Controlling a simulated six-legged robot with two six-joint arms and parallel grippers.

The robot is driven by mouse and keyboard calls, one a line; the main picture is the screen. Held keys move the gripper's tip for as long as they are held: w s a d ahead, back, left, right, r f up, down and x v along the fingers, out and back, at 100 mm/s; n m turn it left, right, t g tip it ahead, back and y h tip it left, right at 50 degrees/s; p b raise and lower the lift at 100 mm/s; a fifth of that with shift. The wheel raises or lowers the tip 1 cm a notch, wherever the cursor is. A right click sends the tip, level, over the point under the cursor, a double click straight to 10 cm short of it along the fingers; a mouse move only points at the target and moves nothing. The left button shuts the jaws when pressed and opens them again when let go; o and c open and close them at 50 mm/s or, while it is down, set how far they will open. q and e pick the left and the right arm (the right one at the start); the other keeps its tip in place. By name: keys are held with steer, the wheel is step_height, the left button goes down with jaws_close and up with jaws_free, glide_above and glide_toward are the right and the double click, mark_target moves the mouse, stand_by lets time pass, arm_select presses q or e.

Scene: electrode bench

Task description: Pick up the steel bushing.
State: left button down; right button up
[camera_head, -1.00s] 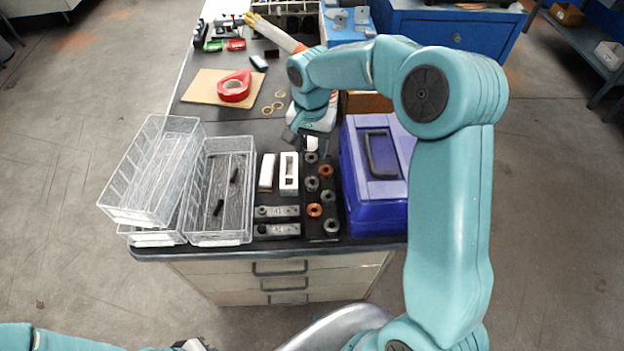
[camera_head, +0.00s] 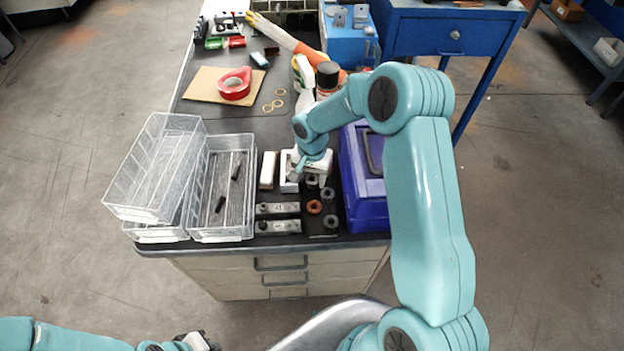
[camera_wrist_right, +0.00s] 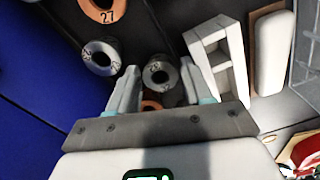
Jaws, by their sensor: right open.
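Several grey steel bushings stand on a dark rack (camera_head: 318,236) at the bench's front, among them one steel bushing (camera_head: 330,221) at the near end and another (camera_head: 328,193) farther back. My right gripper (camera_head: 310,176) is over the far part of the rack and hides some of it. In the right wrist view, my open right gripper (camera_wrist_right: 158,82) has a numbered steel bushing (camera_wrist_right: 158,71) showing between its fingers; I cannot tell whether they touch it. A second steel bushing (camera_wrist_right: 101,58) is left of the fingers. My left gripper (camera_head: 196,342) is at the bottom edge, its jaws unclear.
Orange bushings (camera_head: 314,207) share the rack. A blue case (camera_head: 366,207) stands close on its right. White blocks (camera_head: 267,170) and grey metal blocks (camera_head: 278,227) are on its left, then clear bins (camera_head: 222,238). A spray bottle (camera_head: 303,88) stands behind.

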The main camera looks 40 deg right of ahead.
steer(key=c, duration=0.8)
step_height(320, 180, up, 20)
steer(key=shift+r+b, duration=0.1)
steer(key=shift+b, duration=0.6)
